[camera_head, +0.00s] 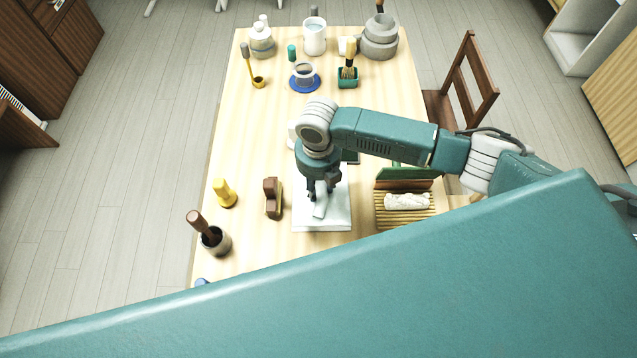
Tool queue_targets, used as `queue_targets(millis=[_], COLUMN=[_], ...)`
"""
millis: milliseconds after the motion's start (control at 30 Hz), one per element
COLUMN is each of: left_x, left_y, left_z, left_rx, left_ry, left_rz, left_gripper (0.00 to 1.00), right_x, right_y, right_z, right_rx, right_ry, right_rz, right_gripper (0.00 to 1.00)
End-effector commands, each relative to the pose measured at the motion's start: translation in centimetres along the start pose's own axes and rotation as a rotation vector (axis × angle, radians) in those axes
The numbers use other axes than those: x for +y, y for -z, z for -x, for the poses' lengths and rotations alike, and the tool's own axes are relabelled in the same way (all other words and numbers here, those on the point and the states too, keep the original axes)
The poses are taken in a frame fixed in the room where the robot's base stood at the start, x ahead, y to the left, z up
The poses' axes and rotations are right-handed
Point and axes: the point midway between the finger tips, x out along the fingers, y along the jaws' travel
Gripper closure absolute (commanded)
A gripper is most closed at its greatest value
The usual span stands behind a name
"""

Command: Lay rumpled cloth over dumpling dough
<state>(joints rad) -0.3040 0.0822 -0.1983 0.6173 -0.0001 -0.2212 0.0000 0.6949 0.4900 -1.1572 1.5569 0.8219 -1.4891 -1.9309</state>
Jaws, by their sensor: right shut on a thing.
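My right gripper (321,190) reaches down over a white square board (339,215) in the middle of the table. Its fingers are shut on a small white piece (320,208), held over or against the board. I cannot tell whether this piece is the cloth or something stiffer. A lumpy white roll (407,201) lies on a slatted wooden rack (404,218) to the right of the board, apart from the gripper. It may be the dough or the rumpled cloth. My left gripper is not in view.
A brown wooden block (272,198), a yellow object (224,194) and a mortar with pestle (214,240) stand left of the board. A green panel (405,184) stands behind the rack. Jars and brushes fill the table's far end. A chair (466,85) stands at the right.

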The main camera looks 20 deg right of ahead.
Motion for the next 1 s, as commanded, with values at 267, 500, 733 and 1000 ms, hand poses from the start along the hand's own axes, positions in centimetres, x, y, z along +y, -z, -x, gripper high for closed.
queue_targets(millis=[267,500,733,1000], left_x=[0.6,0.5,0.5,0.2], left_y=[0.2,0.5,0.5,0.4], left_z=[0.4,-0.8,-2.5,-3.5], left_rx=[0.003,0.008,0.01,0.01], left_ry=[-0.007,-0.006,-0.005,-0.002], left_rz=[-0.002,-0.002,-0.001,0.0], left_gripper=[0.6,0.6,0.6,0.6], right_x=[0.0,0.0,0.0,0.0], right_y=[0.0,0.0,0.0,0.0], right_z=[0.2,-1.7,-4.4,-6.0], right_rx=[0.0,0.0,0.001,0.0], right_ry=[0.001,0.001,0.003,0.002], right_rz=[-0.002,-0.002,-0.003,-0.002], right_gripper=[0.93,0.93,0.93,0.93])
